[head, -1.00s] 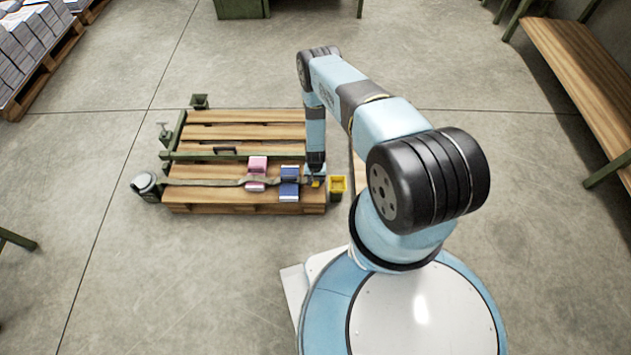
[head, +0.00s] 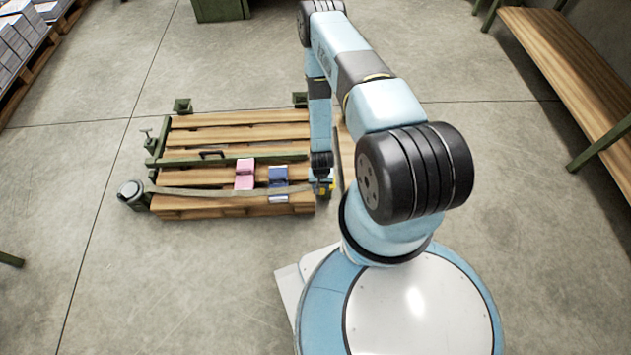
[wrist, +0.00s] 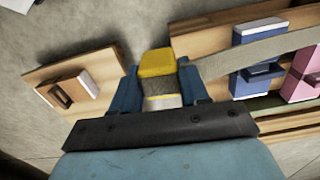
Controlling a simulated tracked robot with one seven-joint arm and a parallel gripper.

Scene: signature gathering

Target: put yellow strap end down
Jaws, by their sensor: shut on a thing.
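My gripper (wrist: 160,88) is shut on the yellow strap end (wrist: 157,64), which sits between the two blue fingers in the wrist view. A grey woven part shows below the yellow. In the head view my gripper (head: 322,180) is at the right end of the wooden pallet (head: 185,213), with a bit of yellow beside it. The flat grey-tan strap (head: 205,191) runs from a round grey reel (head: 131,193) at the left, across the pallet, to my gripper. It also shows in the wrist view (wrist: 250,50). Whether the strap end touches anything below is hidden.
The strap crosses a pink block (head: 244,170) and a blue block (head: 278,176) on the pallet. A green bar (head: 195,162) lies behind them. A wooden board (wrist: 98,63) bearing a small wooden frame is at left in the wrist view. Open floor lies in front.

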